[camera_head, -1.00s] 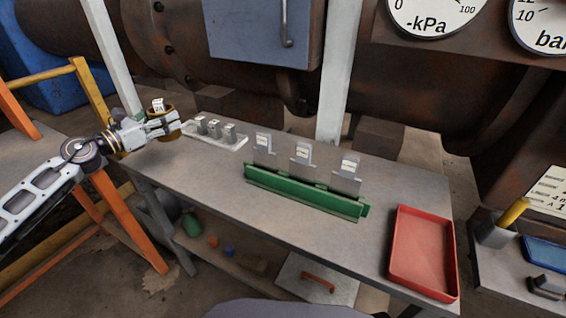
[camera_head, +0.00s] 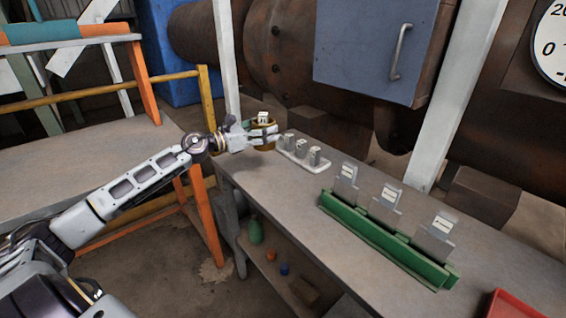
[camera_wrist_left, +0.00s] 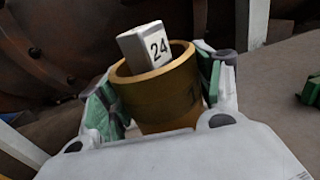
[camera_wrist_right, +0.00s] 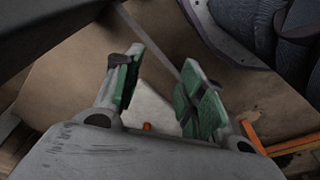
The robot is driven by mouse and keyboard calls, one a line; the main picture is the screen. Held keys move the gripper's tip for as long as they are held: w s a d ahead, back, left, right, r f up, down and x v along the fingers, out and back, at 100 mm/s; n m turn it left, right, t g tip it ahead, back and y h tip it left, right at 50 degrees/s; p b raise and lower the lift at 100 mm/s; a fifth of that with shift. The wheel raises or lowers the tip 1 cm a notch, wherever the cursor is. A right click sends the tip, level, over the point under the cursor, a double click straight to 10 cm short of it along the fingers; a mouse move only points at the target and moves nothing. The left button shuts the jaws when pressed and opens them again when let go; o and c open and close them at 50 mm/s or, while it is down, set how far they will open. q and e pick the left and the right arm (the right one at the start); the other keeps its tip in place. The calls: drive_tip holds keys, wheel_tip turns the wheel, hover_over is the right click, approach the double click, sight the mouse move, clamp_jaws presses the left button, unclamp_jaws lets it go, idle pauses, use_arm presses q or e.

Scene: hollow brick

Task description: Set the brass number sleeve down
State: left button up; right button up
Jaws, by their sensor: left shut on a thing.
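The brass sleeve (camera_head: 264,144) is in the jaws of my left gripper (camera_head: 262,135), over the far left end of the bench. In the left wrist view, the sleeve (camera_wrist_left: 158,88) sits between the green finger pads, with part of a dark digit showing on its side. A pale block marked 24 (camera_wrist_left: 146,46) stands tilted up out of the sleeve's opening; it also shows in the head view (camera_head: 263,118). Whether the sleeve touches the bench is hidden. My right gripper (camera_wrist_right: 158,95) is open and empty in the right wrist view.
A white holder (camera_head: 301,157) with three small metal pieces stands just right of the sleeve. Further right is a green rack (camera_head: 385,240) with three upright labelled plates. A red tray (camera_head: 510,305) is cut off at the bottom right. Bare bench (camera_head: 265,185) lies in front of the holder.

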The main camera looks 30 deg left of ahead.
sight(265, 145)
use_arm(q)
wheel_tip(265, 145, down, 4)
drive_tip(key=shift+f+b, duration=0.1)
drive_tip(key=shift+b, duration=0.4)
drive_tip(key=shift+f, duration=0.6)
use_arm(e)
drive_tip(key=shift+w+a+r, duration=0.15)
drive_tip(key=shift+r, duration=0.4)
drive_tip(key=shift+w+a+r, duration=0.1)
drive_tip(key=shift+r, duration=0.45)
use_arm(q)
drive_tip(key=shift+f, duration=0.1)
use_arm(e)
drive_tip(key=shift+f, duration=0.1)
